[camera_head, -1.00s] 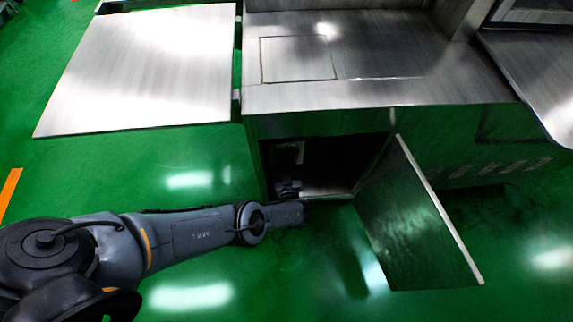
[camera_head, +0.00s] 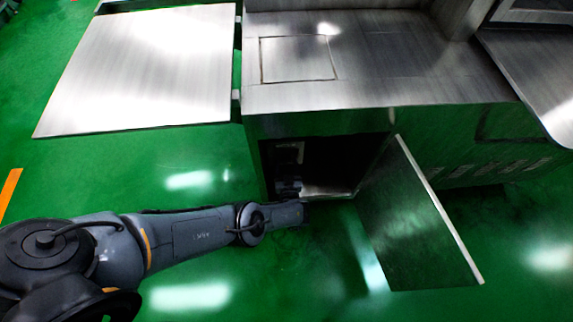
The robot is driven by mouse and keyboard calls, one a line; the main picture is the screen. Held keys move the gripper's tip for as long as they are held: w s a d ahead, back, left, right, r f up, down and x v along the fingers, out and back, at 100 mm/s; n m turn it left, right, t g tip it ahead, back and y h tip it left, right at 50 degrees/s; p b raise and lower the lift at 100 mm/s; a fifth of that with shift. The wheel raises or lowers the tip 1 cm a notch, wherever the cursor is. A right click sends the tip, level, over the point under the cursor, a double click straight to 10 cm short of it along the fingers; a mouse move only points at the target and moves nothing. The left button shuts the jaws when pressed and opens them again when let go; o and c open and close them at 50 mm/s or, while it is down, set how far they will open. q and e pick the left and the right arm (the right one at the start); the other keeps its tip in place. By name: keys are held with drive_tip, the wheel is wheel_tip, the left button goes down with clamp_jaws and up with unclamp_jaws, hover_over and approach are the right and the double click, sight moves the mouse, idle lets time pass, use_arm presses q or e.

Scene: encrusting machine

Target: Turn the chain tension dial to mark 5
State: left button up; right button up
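The chain tension dial cannot be made out; the inside of the open cabinet (camera_head: 345,160) in the machine's front is dark. My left arm comes in from the left, and its dark gripper (camera_head: 289,186) is at the lower left corner of the cabinet opening. The gripper's fingers are too small and dark to tell open from shut, or whether they touch anything. A pale patch (camera_head: 290,152) shows inside the opening, above the gripper. My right gripper is not in view.
The cabinet door (camera_head: 415,215) stands swung open to the right of the opening. A flat steel panel (camera_head: 150,65) is at the upper left, and the machine's steel top (camera_head: 390,85) lies above the opening. Green floor (camera_head: 290,270) is clear below.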

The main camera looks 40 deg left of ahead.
use_arm(q)
drive_tip(key=shift+o, duration=0.4)
drive_tip(key=shift+s+d, duration=0.4)
drive_tip(key=shift+d, duration=0.05)
drive_tip(key=p+v, duration=0.2)
drive_tip(key=v, duration=0.7)
drive_tip(key=shift+s+d, duration=0.2)
drive_tip(key=shift+s, duration=0.05)
